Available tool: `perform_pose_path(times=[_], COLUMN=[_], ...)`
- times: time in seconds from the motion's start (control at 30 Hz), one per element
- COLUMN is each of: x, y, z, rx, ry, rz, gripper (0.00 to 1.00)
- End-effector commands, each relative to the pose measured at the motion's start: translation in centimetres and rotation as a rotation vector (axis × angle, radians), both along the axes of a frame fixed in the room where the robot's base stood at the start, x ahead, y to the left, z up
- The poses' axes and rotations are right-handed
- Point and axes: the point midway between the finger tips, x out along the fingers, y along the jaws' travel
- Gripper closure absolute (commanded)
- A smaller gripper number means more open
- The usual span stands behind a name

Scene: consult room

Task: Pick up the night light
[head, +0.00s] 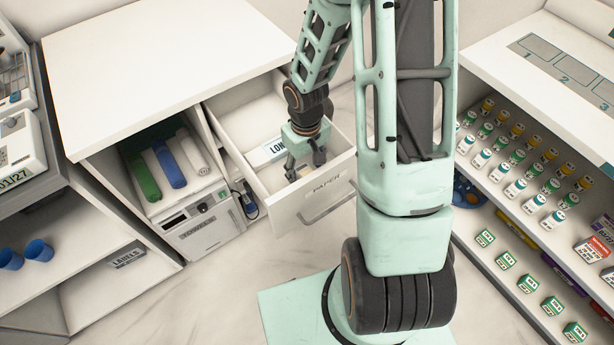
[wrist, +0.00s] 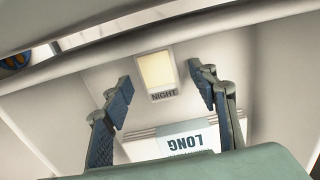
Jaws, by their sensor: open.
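The night light (wrist: 156,72) is a small block with a glowing cream face and a grey label reading NIGHT. In the wrist view it lies on the floor of the open drawer (head: 329,201), ahead of and between my fingertips. My gripper (head: 306,174) is lowered into the drawer, with its fingers open and apart. It also shows in the wrist view (wrist: 158,88), with nothing between the fingers touching them. In the head view I cannot make out the night light; the gripper and drawer front seem to hide it.
A white box marked LONG (wrist: 188,142) lies in the drawer close to the gripper. The drawer walls surround the gripper closely. Left is an open shelf with rolled items (head: 170,163). Right is a shelf of small bottles (head: 515,187).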

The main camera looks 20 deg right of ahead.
Motion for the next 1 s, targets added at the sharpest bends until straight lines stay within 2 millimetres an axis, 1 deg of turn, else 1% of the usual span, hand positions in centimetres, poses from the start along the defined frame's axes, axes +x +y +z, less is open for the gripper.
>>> perform_pose_path(times=[0.03,0.1,0.3,0.7,0.73,1.0], x=[-0.01,0.0,0.02,0.02,0.03,0.04], y=[-0.01,-0.04,-0.04,-0.03,-0.03,-0.04], z=[-0.43,-0.61,-0.57,-0.55,-0.54,-0.36], rx=[0.0,0.0,-0.001,-0.001,-0.001,-0.001], ry=[0.001,0.0,0.0,0.0,-0.001,-0.001], rz=[0.0,-0.001,-0.001,-0.001,-0.001,-0.001], gripper=[0.46,0.46,0.46,0.9,0.92,0.92])
